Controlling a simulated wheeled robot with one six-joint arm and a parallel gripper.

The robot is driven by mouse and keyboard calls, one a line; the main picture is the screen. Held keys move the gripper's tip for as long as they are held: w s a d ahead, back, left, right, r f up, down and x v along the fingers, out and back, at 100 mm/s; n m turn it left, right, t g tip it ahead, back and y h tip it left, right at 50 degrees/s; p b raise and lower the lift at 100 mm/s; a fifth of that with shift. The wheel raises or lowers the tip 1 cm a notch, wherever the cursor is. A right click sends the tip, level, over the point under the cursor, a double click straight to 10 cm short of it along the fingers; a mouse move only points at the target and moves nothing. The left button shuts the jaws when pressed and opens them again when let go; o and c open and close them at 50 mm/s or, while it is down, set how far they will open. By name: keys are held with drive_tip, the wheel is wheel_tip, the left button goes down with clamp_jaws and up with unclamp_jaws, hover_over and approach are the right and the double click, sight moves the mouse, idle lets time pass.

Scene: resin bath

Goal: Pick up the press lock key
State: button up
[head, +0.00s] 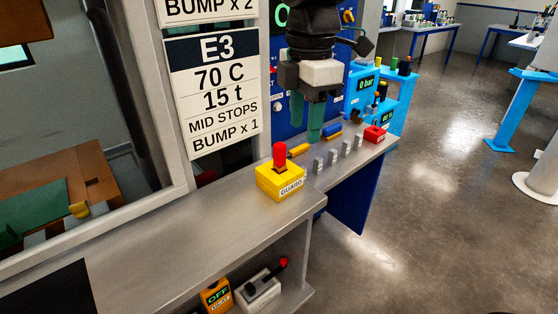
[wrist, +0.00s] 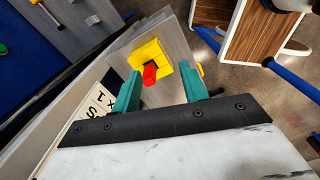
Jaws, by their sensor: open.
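A yellow block marked GUARD (head: 281,183) stands on the grey ledge in the head view, with an upright red handle (head: 280,154) in its top. No label names the press lock key; I cannot tell whether this red piece is it. In the wrist view the yellow block (wrist: 152,54) and red piece (wrist: 150,75) show beyond and between my teal fingers. My gripper (head: 306,127) points down above the ledge, behind and right of the block. It is open and empty, apart from the red piece; the wrist view (wrist: 163,78) shows its fingers spread.
A yellow-handled piece (head: 298,150), a blue piece (head: 332,131), several grey upright blocks (head: 345,149) and a red box (head: 375,134) crowd the ledge's right part. A large sign (head: 213,90) hangs behind. The ledge left of the yellow block is clear.

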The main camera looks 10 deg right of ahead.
sight(280, 144)
drive_tip(key=a+n, duration=0.1)
drive_tip(key=w+a+n, duration=0.1)
drive_tip(key=a, duration=0.1)
drive_tip(key=shift+w+a+f+n, duration=0.1)
drive_tip(key=shift+w+a+n, duration=0.2)
drive_tip(key=shift+w+n, duration=0.1)
drive_tip(key=shift+a+f, duration=0.25)
wheel_tip(280, 144, down, 7)
drive_tip(key=shift+f, duration=0.1)
drive_tip(key=shift+c, duration=0.3)
clamp_jaws()
